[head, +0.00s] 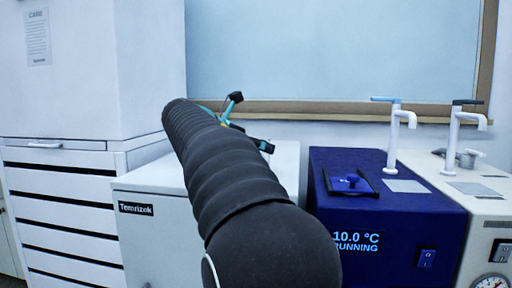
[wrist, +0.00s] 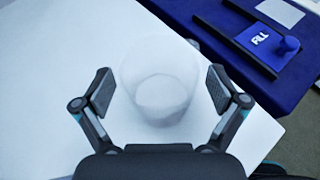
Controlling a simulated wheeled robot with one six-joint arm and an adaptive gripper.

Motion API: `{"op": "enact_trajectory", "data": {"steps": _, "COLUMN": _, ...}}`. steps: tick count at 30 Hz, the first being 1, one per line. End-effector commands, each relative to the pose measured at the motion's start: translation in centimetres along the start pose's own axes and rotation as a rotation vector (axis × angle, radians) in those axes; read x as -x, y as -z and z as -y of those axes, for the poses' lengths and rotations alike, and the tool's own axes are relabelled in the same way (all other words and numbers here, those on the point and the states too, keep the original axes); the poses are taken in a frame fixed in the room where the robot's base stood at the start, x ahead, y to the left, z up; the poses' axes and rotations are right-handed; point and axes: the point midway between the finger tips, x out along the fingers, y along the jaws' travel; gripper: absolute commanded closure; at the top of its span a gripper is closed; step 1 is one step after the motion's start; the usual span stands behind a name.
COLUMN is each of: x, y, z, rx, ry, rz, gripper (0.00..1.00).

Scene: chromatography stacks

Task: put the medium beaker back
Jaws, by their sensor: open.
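A clear glass beaker (wrist: 158,85) stands on a white top (wrist: 65,75) in the wrist view. It is faint against the white, and its size cannot be judged against other beakers, as none shows. My gripper (wrist: 160,91) is open, with one finger pad on each side of the beaker. A gap shows between the glass and each pad.
A blue bath unit (head: 390,235) reading 10.0 °C stands right of the white cabinet. A cream unit (head: 480,205) with a tap and dial stands further right. White drawers (head: 60,200) are at the left. A framed panel (head: 335,55) is on the back wall.

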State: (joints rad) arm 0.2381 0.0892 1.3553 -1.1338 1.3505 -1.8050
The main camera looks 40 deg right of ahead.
Motion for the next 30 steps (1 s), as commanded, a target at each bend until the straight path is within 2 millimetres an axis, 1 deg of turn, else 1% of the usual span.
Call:
{"op": "enact_trajectory", "data": {"steps": 2, "x": 0.4, "y": -0.3, "z": 0.0, "rx": -0.001, "ry": -0.001, "rz": 0.0, "gripper": 0.04}}
{"op": "enact_trajectory", "data": {"steps": 5, "x": 1.7, "y": -0.3, "z": -0.1, "rx": 0.0, "ry": -0.004, "rz": 0.0, "gripper": 0.04}}
{"op": "enact_trajectory", "data": {"steps": 15, "x": 8.4, "y": -0.4, "z": -0.1, "rx": 0.0, "ry": -0.004, "rz": 0.001, "gripper": 0.04}}
{"op": "enact_trajectory", "data": {"steps": 18, "x": 10.0, "y": -0.3, "z": -0.1, "rx": 0.0, "ry": -0.003, "rz": 0.0, "gripper": 0.04}}
{"op": "enact_trajectory", "data": {"steps": 21, "x": 11.1, "y": -0.3, "z": -0.1, "rx": 0.001, "ry": -0.002, "rz": 0.0, "gripper": 0.04}}
{"op": "enact_trajectory", "data": {"steps": 24, "x": 11.8, "y": -0.3, "z": 0.0, "rx": 0.001, "ry": -0.001, "rz": 0.0, "gripper": 0.04}}
{"op": "enact_trajectory", "data": {"steps": 30, "x": 12.2, "y": -0.2, "z": 0.0, "rx": 0.0, "ry": 0.0, "rz": 0.0, "gripper": 0.04}}
